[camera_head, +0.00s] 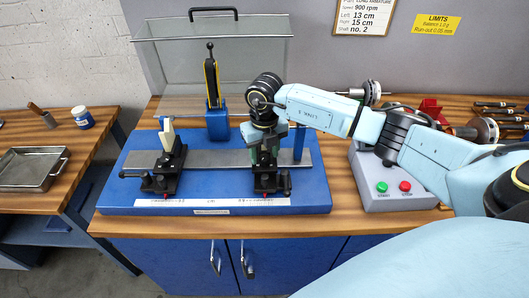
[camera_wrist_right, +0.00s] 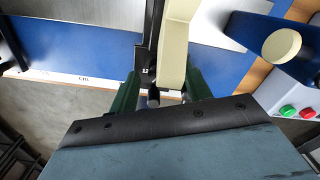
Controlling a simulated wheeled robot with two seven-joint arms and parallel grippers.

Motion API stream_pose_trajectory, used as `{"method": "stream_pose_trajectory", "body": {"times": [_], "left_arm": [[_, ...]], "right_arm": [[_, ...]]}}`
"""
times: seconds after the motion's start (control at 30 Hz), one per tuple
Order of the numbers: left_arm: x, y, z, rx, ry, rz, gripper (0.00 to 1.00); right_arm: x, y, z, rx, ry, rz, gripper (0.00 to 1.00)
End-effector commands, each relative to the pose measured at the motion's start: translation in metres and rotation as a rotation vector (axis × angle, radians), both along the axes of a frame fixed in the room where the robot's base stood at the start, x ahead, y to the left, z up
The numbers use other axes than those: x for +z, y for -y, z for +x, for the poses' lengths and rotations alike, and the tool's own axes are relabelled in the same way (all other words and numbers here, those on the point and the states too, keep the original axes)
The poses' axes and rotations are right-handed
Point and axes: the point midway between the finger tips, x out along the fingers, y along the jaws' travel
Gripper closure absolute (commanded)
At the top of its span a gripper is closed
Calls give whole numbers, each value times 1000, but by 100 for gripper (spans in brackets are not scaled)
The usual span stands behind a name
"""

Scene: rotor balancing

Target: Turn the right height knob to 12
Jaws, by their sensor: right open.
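The right support stand (camera_head: 266,182) is black and stands on the blue balancing machine (camera_head: 225,203). My right gripper (camera_head: 264,152) is at this stand, pointing down and hiding much of its upper part. In the right wrist view my open green fingers (camera_wrist_right: 160,95) are on either side of a small dark knob-like part (camera_wrist_right: 153,97), beside a cream upright piece (camera_wrist_right: 176,45). The left support stand (camera_head: 168,165) carries a cream piece. My left gripper is not in view.
A clear hinged cover (camera_head: 215,65) stands behind the machine. A grey control box (camera_head: 392,190) with green and red buttons is on the right. A wall card (camera_head: 363,15) reads Left 13 cm, Right 15 cm. A metal tray (camera_head: 30,170) lies on the left table.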

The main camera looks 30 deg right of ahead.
Motion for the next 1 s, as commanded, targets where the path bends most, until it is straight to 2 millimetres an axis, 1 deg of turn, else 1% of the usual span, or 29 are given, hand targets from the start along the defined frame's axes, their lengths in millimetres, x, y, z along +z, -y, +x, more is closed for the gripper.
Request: {"method": "stream_pose_trajectory", "body": {"times": [0.03, 0.13, 0.37, 0.4, 0.73, 0.87, 1.0], "left_arm": [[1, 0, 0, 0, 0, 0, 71], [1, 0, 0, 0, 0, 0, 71], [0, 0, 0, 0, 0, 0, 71], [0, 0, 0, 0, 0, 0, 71], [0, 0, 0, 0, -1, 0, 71], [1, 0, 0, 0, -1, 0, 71], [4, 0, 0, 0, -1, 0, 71]], "right_arm": [[-4, 0, -1, 1, -2, 0, 51], [-8, 0, 0, 1, 0, 1, 51], [-9, 0, 0, 2, 0, 0, 51], [-9, 0, 0, 2, 0, 0, 53], [-8, 0, 0, 1, 0, 0, 96], [-8, 0, 0, -16, 0, 0, 96], [-7, 0, 0, -123, -1, 0, 96]]}}
